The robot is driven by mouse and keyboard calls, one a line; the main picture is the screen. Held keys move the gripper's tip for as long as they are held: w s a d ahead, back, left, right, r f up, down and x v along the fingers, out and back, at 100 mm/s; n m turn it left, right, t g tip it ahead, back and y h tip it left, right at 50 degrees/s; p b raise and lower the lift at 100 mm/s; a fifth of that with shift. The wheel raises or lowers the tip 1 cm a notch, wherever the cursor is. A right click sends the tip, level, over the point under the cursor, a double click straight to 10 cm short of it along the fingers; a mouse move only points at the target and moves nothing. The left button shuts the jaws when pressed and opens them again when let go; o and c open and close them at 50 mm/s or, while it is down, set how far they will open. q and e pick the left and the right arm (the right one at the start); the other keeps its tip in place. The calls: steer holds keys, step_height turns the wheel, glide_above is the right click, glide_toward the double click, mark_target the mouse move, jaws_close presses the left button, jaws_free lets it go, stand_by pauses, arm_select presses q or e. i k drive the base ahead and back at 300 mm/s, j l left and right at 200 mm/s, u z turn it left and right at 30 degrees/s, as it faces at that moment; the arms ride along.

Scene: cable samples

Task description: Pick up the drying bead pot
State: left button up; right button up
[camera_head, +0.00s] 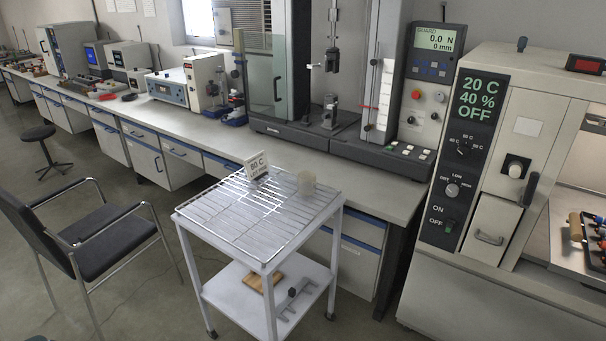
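Neither of my grippers shows in the head view.
Behind are a long bench (190,121) and a tensile tester (331,120). A climate chamber (511,150) stands right. A dark chair (97,243) is left of the trolley.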

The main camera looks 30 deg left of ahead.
mark_target(307, 181)
steer(key=i+j, duration=0.15)
steer(key=j, duration=0.3)
steer(key=i+j+z, duration=0.1)
steer(key=j, duration=0.35)
steer(key=i+j+z, duration=0.1)
steer(key=j, duration=0.35)
steer(key=i+j, duration=0.15)
steer(key=j, duration=0.3)
